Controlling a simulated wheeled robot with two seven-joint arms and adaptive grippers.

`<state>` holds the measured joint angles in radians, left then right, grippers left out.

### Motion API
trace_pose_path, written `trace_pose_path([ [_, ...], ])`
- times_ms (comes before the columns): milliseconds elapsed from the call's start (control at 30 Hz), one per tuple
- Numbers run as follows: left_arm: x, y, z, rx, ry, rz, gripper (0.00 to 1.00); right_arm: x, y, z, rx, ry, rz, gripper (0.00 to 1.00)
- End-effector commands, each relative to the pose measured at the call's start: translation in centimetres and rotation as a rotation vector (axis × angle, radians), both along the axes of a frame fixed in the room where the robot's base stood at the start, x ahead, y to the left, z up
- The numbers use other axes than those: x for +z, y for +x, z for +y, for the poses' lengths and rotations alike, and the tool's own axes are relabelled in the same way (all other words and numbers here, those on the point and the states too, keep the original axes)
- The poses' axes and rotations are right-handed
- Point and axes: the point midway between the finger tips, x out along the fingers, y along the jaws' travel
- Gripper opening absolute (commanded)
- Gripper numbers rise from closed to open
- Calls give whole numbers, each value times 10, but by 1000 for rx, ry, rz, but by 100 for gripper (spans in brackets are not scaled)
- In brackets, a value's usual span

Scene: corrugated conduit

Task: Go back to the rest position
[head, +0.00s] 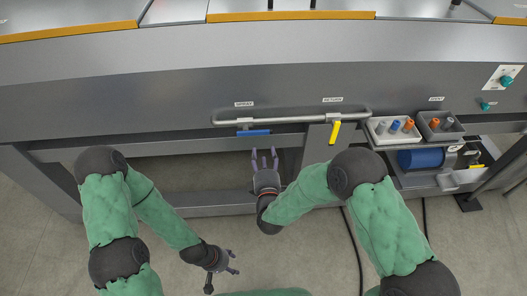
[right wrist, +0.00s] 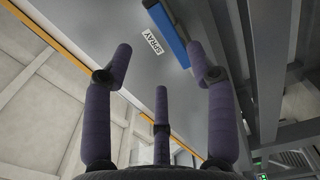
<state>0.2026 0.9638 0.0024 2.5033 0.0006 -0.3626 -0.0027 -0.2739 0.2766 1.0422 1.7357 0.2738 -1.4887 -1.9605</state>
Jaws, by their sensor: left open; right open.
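My left gripper (head: 225,268) is low in the head view, over the floor, with its fingers spread and nothing between them. My right gripper (head: 265,158) is in the middle of the head view, below a horizontal pipe, open and empty. In the right wrist view, my right gripper's three fingers (right wrist: 160,90) stand apart with nothing held. A blue handle (head: 253,133) hangs under the pipe just above the right gripper, apart from it. It also shows in the right wrist view (right wrist: 166,30), beside a "SPRAY" label.
A grey pipe rail (head: 290,119) runs along the machine's front. A yellow handle (head: 335,132) hangs at its right. Two trays (head: 372,137) (head: 460,133) hold coloured pieces on a shelf, with a blue cylinder (head: 420,158) below. Floor (head: 310,240) is open in front.

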Motion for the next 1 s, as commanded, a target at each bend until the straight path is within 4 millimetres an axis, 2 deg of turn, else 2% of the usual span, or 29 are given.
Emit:
trace_pose_path([
  [467, 0, 0, 0, 0, 0, 0, 55, -1, 0, 0, 0, 2, 2, 57],
  [567, 0, 0, 0, 0, 0, 0, 55, -9, 0, -1, 6, 33, 31, 57],
  [667, 0, 0, 0, 0, 0, 0, 55, -31, -1, -6, 16, 133, 117, 57],
  [767, 0, 0, 0, 0, 0, 0, 55, -67, -6, -13, 13, 302, 261, 57],
  [867, 0, 0, 0, 0, 0, 0, 55, -108, -20, -20, -21, 504, 432, 57],
  [1000, 0, 0, 0, 0, 0, 0, 55, -160, -52, -30, -126, 782, 666, 57],
])
